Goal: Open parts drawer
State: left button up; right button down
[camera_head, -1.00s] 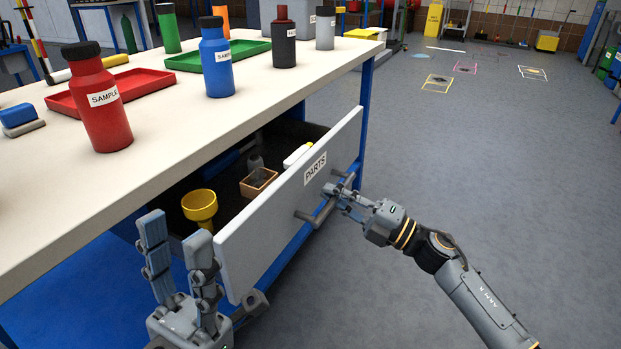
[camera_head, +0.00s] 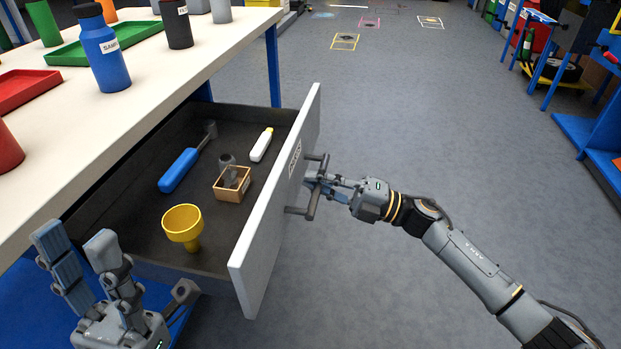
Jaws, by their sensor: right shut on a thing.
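The parts drawer (camera_head: 266,225) is pulled well out from under the workbench, and its front panel faces right. A dark bar handle (camera_head: 313,200) is fixed to the panel. My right gripper (camera_head: 318,184) is shut on the handle. My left gripper (camera_head: 78,245) is open and empty at the lower left, beside the drawer's near side. Inside the drawer are a yellow funnel (camera_head: 183,224), a small wooden box (camera_head: 232,184) with a grey item in it, a blue-handled tool (camera_head: 180,170) and a white and yellow item (camera_head: 262,145).
The workbench top (camera_head: 60,150) holds a blue bottle (camera_head: 104,58), green and red trays, and other bottles. The floor (camera_head: 420,130) right of the drawer is clear. Blue racks (camera_head: 600,120) stand at the far right.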

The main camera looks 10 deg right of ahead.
jog(key=shift+f, duration=0.35)
jog(key=c, duration=1.4)
grip_release()
jog(key=shift+o, duration=0.2)
jog(key=shift+r, duration=0.15)
jog(key=v, duration=1.2)
